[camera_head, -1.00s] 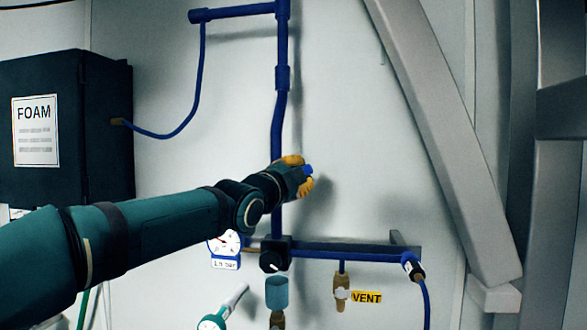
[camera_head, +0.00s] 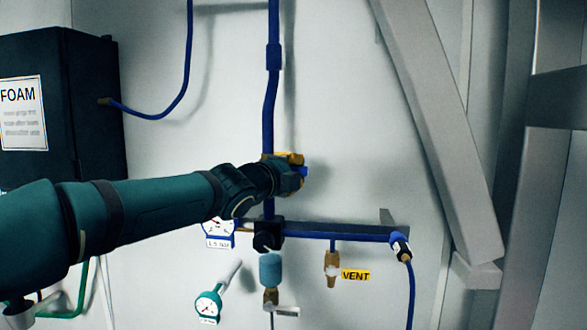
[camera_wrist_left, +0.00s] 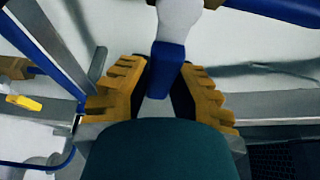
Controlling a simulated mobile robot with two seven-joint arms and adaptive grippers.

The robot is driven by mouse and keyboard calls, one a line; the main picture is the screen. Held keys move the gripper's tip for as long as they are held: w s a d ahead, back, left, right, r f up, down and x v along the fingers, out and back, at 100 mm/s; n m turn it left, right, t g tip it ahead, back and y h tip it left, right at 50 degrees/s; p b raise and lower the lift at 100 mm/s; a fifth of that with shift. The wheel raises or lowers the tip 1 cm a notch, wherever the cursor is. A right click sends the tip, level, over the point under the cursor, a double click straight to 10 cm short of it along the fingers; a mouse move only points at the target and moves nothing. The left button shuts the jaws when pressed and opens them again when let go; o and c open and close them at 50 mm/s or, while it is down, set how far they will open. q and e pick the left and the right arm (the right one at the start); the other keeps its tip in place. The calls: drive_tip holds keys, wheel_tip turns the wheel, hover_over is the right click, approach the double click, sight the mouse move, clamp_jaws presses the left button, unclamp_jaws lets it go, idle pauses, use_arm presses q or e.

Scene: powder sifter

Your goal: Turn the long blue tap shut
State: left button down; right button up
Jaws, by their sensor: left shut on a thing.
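The long blue tap (camera_wrist_left: 166,68) has a blue end on a pale lever and sits between the yellow fingers of my left gripper (camera_wrist_left: 160,88) in the left wrist view. The gripper is shut on its blue end. In the head view my left gripper (camera_head: 293,170) is at the vertical blue pipe (camera_head: 269,110), and only a small blue bit of the tap (camera_head: 303,172) shows beside the fingers. The rest of the tap is hidden behind the gripper there. My right gripper is in neither view.
Below the gripper are a black knob (camera_head: 265,237), a horizontal blue pipe (camera_head: 345,237), a brass vent valve (camera_head: 332,265) and gauges (camera_head: 208,306). A dark FOAM box (camera_head: 85,100) hangs at left. A grey slanted beam (camera_head: 430,120) stands at right.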

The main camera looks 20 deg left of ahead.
use_arm(q)
drive_tip(key=c, duration=0.8)
unclamp_jaws()
drive_tip(key=shift+w+f, duration=0.1)
drive_tip(key=shift+w, duration=0.05)
drive_tip(key=s, duration=0.4)
drive_tip(key=s+a, duration=0.1)
drive_tip(key=s, duration=0.3)
drive_tip(key=s+a, duration=0.1)
drive_tip(key=s, duration=0.3)
drive_tip(key=shift+d, duration=0.1)
